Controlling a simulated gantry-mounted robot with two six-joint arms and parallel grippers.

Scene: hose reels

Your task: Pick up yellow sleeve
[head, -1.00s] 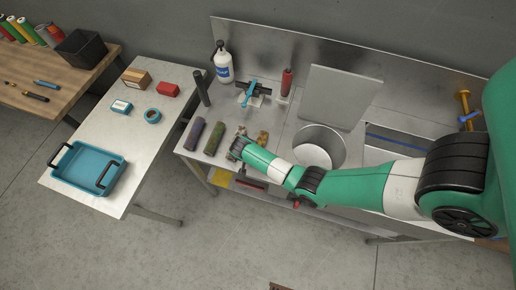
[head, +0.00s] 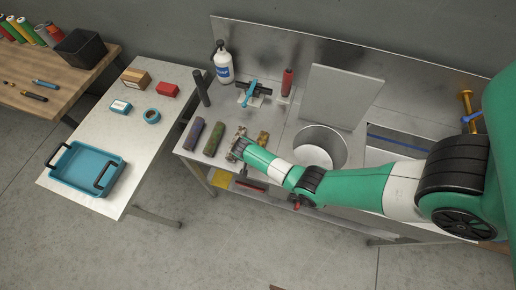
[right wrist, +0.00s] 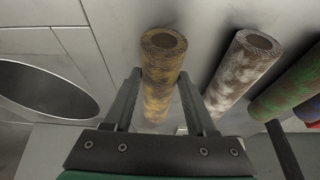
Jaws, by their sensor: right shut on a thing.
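The yellow sleeve (right wrist: 163,75), a mottled brown-yellow tube with an open end, lies between the two fingers of my right gripper (right wrist: 159,78) in the right wrist view. My right gripper is shut on it, with a finger along each side. In the head view, a mottled yellow-brown piece (head: 263,138) shows just past my right wrist on the metal bench, and my arm hides much of that spot. My left gripper is not in view.
A whitish mottled sleeve (right wrist: 243,65) lies close beside my right finger. A green sleeve (head: 214,138) and a purple sleeve (head: 193,133) lie farther left. A round metal bin (head: 320,146) stands to the right. A blue tray (head: 64,190) sits on the white side table.

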